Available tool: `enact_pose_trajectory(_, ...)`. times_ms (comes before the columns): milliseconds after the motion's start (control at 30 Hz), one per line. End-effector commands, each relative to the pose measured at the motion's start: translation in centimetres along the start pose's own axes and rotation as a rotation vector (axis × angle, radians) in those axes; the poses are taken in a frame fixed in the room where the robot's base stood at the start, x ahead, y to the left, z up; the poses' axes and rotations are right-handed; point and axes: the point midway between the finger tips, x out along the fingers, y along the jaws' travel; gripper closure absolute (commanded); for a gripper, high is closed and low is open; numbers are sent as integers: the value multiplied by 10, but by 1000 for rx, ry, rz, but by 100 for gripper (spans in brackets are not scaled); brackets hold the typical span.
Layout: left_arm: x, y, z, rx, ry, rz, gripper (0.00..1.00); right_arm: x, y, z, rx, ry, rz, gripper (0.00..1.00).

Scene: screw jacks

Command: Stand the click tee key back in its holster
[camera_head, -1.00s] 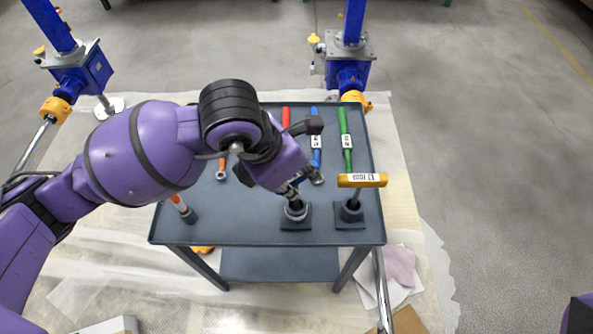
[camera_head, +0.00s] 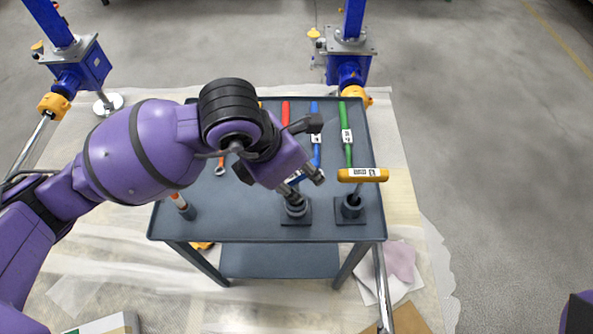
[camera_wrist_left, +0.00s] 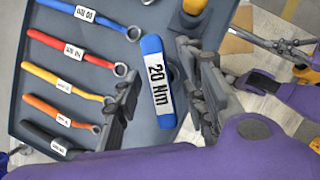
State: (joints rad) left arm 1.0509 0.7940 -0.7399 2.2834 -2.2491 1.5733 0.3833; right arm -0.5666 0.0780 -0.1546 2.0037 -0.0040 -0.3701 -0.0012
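A blue tee key (camera_wrist_left: 158,80), its handle labelled 20 Nm, shows from above in the left wrist view. In the head view my gripper hides most of it, above the middle holster (camera_head: 295,216). How deep its shaft sits cannot be seen. My left gripper (camera_head: 306,190) is low over that holster. In the left wrist view its fingers (camera_wrist_left: 160,98) stand on both sides of the blue handle, with a gap at each side. A yellow tee key (camera_head: 362,175) stands upright in the right holster (camera_head: 350,214); it also shows in the wrist view (camera_wrist_left: 195,5).
Wrenches lie along the table's back, including a green one (camera_head: 346,130) and a red one (camera_wrist_left: 70,50). Blue screw jacks (camera_head: 350,58) stand behind.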

Motion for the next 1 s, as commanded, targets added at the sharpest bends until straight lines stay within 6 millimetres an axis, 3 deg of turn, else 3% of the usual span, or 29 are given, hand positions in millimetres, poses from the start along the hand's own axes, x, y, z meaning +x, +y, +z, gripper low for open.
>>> enact_pose_trajectory(167,-18,1,1,2,-4,3,62,0,0,0,0,0,0,100)
enact_pose_trajectory(600,-104,1,1,2,-4,4,62,0,0,-1,1,3,0,100)
enact_pose_trajectory(800,-119,0,0,0,-3,2,62,0,0,-2,1,3,0,100)
enact_pose_trajectory(1000,-120,0,0,0,-2,1,62,1,0,-2,1,3,0,100)
